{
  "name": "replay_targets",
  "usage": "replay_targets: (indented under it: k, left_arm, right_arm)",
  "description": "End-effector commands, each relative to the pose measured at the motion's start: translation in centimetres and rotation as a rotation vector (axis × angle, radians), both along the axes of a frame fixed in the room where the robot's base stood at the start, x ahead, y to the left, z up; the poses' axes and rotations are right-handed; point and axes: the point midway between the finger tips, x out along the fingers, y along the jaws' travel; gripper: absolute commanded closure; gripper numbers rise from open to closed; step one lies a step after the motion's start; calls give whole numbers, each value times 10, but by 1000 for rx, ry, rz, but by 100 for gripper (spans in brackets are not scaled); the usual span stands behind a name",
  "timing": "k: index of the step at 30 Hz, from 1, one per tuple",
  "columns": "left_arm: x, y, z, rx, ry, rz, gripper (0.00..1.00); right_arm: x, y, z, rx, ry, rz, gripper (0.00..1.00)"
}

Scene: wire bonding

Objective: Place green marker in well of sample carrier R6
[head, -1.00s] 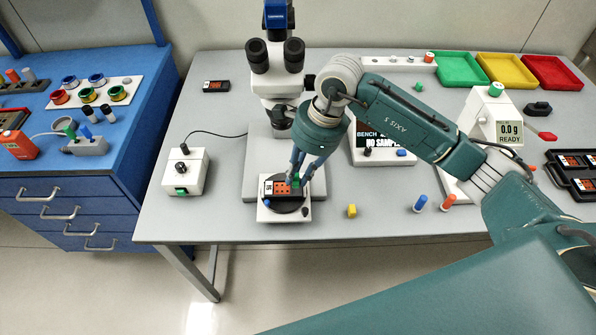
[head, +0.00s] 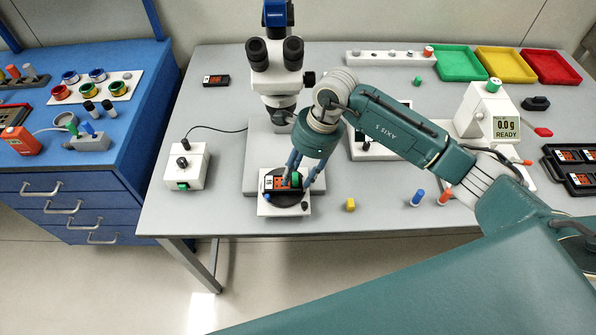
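A dark sample carrier (head: 270,184) with orange-red wells lies on the round black plate of the microscope stage (head: 265,208). Its label is too small to read as R6. A small green marker (head: 296,179) stands at the carrier's right end, apparently in or on a well; the exact seating is hard to tell. My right gripper (head: 296,185) points down over the carrier, one blue-grey finger on each side of the green marker. The fingers look spread, with a gap to the marker. My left gripper is not in view.
The microscope (head: 276,70) stands close behind the stage. A control box (head: 186,166) is to the left. Another green piece (head: 418,81) lies further back.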

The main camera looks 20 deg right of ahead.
Motion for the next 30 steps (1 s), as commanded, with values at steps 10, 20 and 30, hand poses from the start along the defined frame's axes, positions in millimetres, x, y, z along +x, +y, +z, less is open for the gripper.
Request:
replay_targets:
  k: [10, 20, 30]
  left_arm:
    - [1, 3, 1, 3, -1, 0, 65]
    - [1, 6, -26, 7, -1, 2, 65]
    - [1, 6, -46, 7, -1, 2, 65]
  right_arm:
    - [1, -1, 7, 0, -2, -1, 62]
    - [-14, -53, 26, -5, 0, -6, 62]
    - [-31, -113, 29, -2, 1, -2, 62]
